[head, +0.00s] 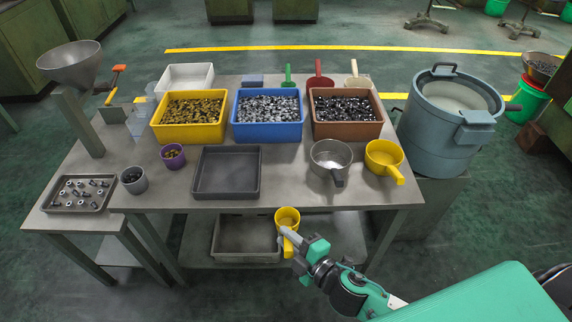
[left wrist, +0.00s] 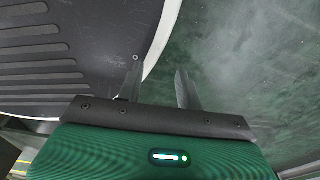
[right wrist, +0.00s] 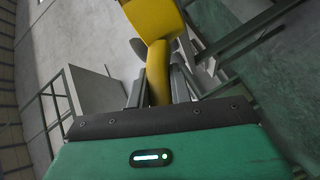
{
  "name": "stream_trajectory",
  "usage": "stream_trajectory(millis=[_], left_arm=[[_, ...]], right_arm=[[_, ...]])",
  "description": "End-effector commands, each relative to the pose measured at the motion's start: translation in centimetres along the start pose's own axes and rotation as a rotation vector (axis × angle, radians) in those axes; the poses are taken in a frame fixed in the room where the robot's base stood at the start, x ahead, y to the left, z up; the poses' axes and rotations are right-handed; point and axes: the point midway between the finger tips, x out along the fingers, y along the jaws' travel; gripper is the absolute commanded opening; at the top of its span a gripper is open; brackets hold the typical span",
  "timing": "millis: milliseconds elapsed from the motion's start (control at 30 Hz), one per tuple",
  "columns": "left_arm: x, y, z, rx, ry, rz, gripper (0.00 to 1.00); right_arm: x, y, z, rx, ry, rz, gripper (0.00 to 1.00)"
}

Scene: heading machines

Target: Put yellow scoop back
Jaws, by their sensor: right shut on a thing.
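My right gripper (head: 291,241) is shut on the handle of a small yellow scoop (head: 287,219), in front of the table's front edge. In the right wrist view the scoop's handle (right wrist: 158,72) runs between the fingers, with its yellow cup (right wrist: 152,18) beyond them. My left gripper (left wrist: 158,84) shows only in the left wrist view; its fingers are apart with nothing between them. Green (head: 287,77), red (head: 319,76) and cream (head: 354,75) scoops stand in a row behind the bins, partly hidden.
The table (head: 290,180) holds yellow (head: 188,133), blue (head: 267,131) and brown (head: 346,130) bins of parts, a dark tray (head: 226,190), a metal pot (head: 329,175) and a larger yellow pot (head: 397,175). A grey drum (head: 430,133) stands right. A shelf tray (head: 246,259) lies below.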

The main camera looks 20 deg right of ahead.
Motion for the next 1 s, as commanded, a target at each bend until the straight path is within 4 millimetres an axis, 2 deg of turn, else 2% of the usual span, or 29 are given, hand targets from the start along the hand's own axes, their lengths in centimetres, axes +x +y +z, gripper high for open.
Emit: stream_trajectory(millis=[33,600,800,1000], left_arm=[[-0.3,0.0,0.2,0.000,-0.002,0.000,0.36],[-0.2,0.1,1.4,0.001,-0.012,0.001,0.36],[0.0,0.1,1.2,0.001,-0.012,0.002,0.36],[-0.1,0.1,0.1,0.001,0.000,0.002,0.36]], right_arm=[[0.8,0.8,0.6,-0.005,0.000,0.003,0.00],[9.7,4.9,7.3,-0.004,-0.001,0.003,0.00],[12.8,6.3,9.6,-0.004,0.000,0.003,0.00],[14.6,7.1,11.0,-0.001,-0.001,0.001,0.00]])
